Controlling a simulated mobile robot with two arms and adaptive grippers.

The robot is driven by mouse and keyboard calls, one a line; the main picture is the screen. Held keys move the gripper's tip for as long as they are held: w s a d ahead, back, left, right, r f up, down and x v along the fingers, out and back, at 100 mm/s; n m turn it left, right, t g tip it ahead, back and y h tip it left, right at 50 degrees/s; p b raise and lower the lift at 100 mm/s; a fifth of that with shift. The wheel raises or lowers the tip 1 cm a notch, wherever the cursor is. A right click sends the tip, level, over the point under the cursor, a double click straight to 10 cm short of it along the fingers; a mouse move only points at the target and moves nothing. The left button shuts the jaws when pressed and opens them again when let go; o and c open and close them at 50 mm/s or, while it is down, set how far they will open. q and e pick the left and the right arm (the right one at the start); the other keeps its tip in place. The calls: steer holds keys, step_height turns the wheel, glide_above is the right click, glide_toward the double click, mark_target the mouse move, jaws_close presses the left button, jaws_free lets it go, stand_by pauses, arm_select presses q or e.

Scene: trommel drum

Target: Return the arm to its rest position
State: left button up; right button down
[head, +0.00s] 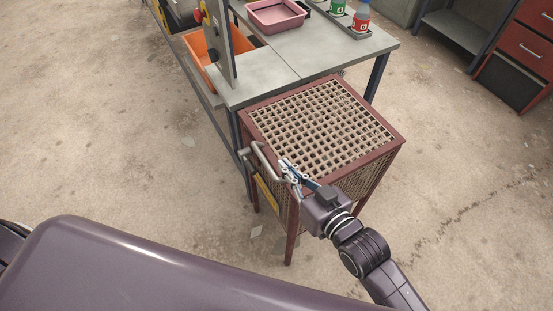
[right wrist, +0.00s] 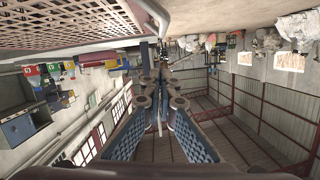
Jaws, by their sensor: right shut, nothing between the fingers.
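My right arm comes in from the lower right in the head view. Its gripper (head: 285,164) is shut and empty, at the front left corner of the trommel cage, close beside the grey crank handle (head: 259,155). Whether the fingertips touch the handle cannot be told from the head view. In the right wrist view the two fingers (right wrist: 161,75) meet with nothing between them, and the handle (right wrist: 150,12) shows at the top edge. The trommel cage (head: 370,112) has a dark red frame and a mesh top. My left gripper is not in view.
A grey workbench (head: 265,88) adjoins the cage's far side. It carries a pink tray (head: 276,16) and bottles (head: 361,18). An orange bin (head: 197,50) stands at its left. Red drawers (head: 522,50) are at far right. Floor is open left and right of the cage.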

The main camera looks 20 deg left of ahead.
steer(key=s+d+f+m+g+h, duration=0.2)
steer(key=s+d+f+h, duration=0.3)
steer(key=d, duration=0.5)
steer(key=s+d+f+m+g+h, duration=0.2)
steer(key=s+d+g, duration=0.1)
steer(key=s+d, duration=0.5)
steer(key=s+d+f+m+g+h, duration=0.15)
steer(key=s+d+f+h, duration=0.25)
steer(key=d, duration=0.7)
step_height(320, 180, down, 26)
steer(key=s+g, duration=0.2)
steer(key=s+d+f+g, duration=0.1)
steer(key=s+d+f, duration=0.1)
steer(key=s+f, duration=1.4)
steer(key=shift+s+d, duration=0.35)
steer(key=shift+s, duration=0.35)
